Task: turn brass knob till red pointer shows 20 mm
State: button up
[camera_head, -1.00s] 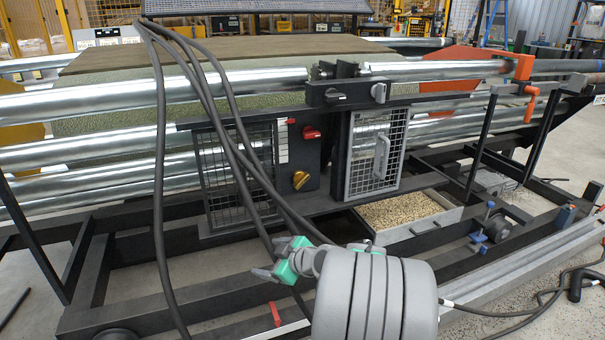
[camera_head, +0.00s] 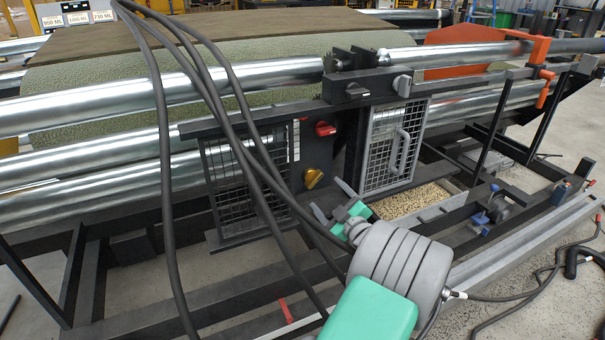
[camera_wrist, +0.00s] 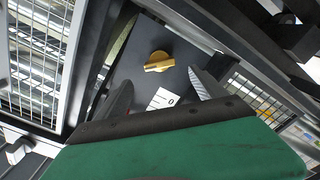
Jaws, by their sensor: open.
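The brass knob (camera_head: 313,178) sits on a dark panel under the turf roll, below a red switch (camera_head: 325,128). In the wrist view the brass knob (camera_wrist: 159,61) lies ahead, with its grip bar lying roughly across the picture. My gripper (camera_head: 332,200) is open and empty, just in front and to the lower right of the knob, apart from it. In the wrist view its fingers (camera_wrist: 160,80) stand on either side below the knob. A white scale plate (camera_wrist: 164,98) shows a 0 and some marks, partly hidden by my gripper. I cannot make out the red pointer.
Black cables (camera_head: 240,150) hang in front of the left mesh door (camera_head: 235,185). A second mesh door (camera_head: 390,150) with a handle stands right of the panel. A tray of pellets (camera_head: 447,207) lies below it. Dark frame rails run along the front.

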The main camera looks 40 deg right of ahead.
aim_at(315, 181)
jog(key=x, duration=0.8)
jog(key=shift+w+a, duration=0.1)
jog(key=shift+c, duration=0.2)
jog(key=c, duration=1.3)
jog(key=shift+b, duration=0.3)
